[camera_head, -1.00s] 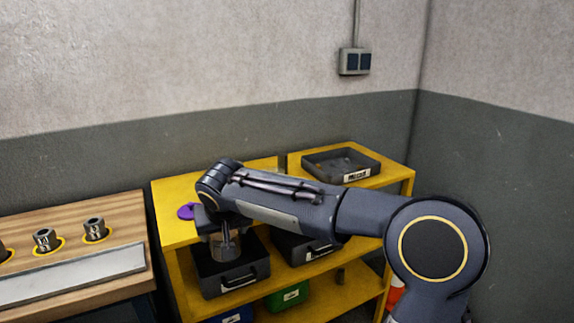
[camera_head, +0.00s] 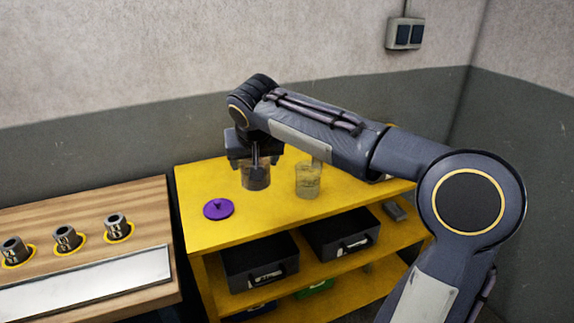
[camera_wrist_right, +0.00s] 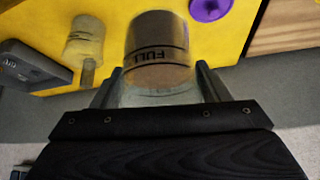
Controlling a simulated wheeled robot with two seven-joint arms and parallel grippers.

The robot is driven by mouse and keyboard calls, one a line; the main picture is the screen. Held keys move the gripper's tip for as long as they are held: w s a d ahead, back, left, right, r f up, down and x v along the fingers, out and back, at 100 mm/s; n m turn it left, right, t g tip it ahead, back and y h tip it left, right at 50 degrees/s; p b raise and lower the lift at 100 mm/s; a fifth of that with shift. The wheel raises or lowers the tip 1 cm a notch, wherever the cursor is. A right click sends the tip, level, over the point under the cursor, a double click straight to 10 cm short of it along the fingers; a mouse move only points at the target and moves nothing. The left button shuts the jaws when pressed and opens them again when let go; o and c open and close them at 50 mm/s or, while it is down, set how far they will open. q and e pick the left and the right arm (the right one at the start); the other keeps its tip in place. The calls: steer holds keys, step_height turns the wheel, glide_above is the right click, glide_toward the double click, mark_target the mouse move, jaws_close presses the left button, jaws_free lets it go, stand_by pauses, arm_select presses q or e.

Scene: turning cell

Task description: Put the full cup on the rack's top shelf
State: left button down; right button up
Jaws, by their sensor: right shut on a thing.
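A clear cup (camera_head: 256,179) with dark contents is between the fingers of my right gripper (camera_head: 255,160). In the right wrist view the cup (camera_wrist_right: 158,50) carries a line marked FULL, and the gripper's fingers (camera_wrist_right: 160,88) are shut on its sides. The cup looks upright over the yellow top shelf (camera_head: 210,185) of the rack; I cannot tell whether its base touches the shelf. My left gripper is not in view.
A second clear cup (camera_head: 309,182) with paler contents stands on the top shelf, right of the held cup. A purple lid (camera_head: 218,209) lies to the left. Dark bins (camera_head: 260,262) fill the shelf below. A wooden bench (camera_head: 60,210) with metal parts stands left.

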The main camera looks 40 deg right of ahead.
steer(key=x, duration=0.5)
steer(key=w+d+r+p+x, duration=0.1)
steer(key=x, duration=0.5)
steer(key=w+d+x, duration=0.1)
steer(key=x, duration=0.4)
steer(key=shift+w+d+r+p, duration=0.1)
steer(key=shift+w+d+p, duration=0.05)
steer(key=shift+w+p, duration=0.15)
steer(key=shift+s, duration=0.1)
steer(key=o, duration=1)
steer(key=shift+c, duration=0.2)
